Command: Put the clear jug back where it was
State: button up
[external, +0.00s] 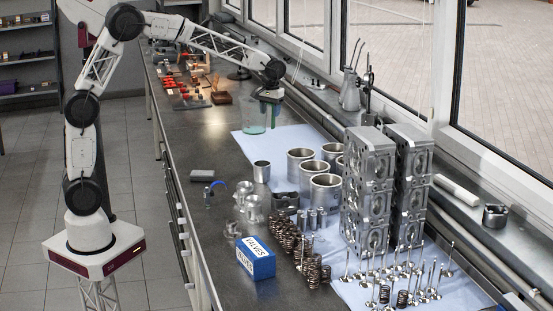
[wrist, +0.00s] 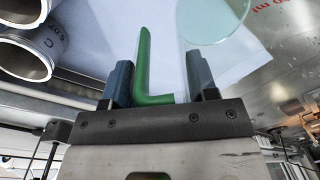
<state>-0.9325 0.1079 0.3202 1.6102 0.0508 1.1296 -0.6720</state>
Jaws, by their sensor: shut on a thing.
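The clear jug (external: 254,119) has a see-through body, a greenish base and a green handle. It is at the left edge of the pale blue cloth (external: 285,145), upright; I cannot tell whether it touches the surface. My gripper (external: 270,95) is at its upper right, shut on the green handle. In the wrist view the handle (wrist: 143,65) stands between the two fingers of my gripper (wrist: 160,80). The jug's round end (wrist: 215,20) and red "ml" marking show at the top right, and most of its clear body is hard to make out.
Metal cylinder liners (external: 325,190) stand to the front right of the jug, also in the wrist view (wrist: 30,50). Cylinder heads (external: 370,185), springs, valves and a blue VALVES box (external: 256,258) stand nearer the camera. The dark bench (external: 205,140) left of the jug is clear.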

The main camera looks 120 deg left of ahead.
notch_tip(320, 180, down, 7)
jog(key=shift+w+a, duration=0.1)
dwell(0.5)
jog(key=w+a+f, duration=0.1)
jog(key=w+a, duration=0.8)
jog(key=a, duration=0.3)
jog(key=shift+w+a+f, duration=0.25)
jog(key=shift+a, duration=0.05)
dwell(0.4)
jog(key=shift+f, duration=1.9)
jog(key=o, duration=1.2)
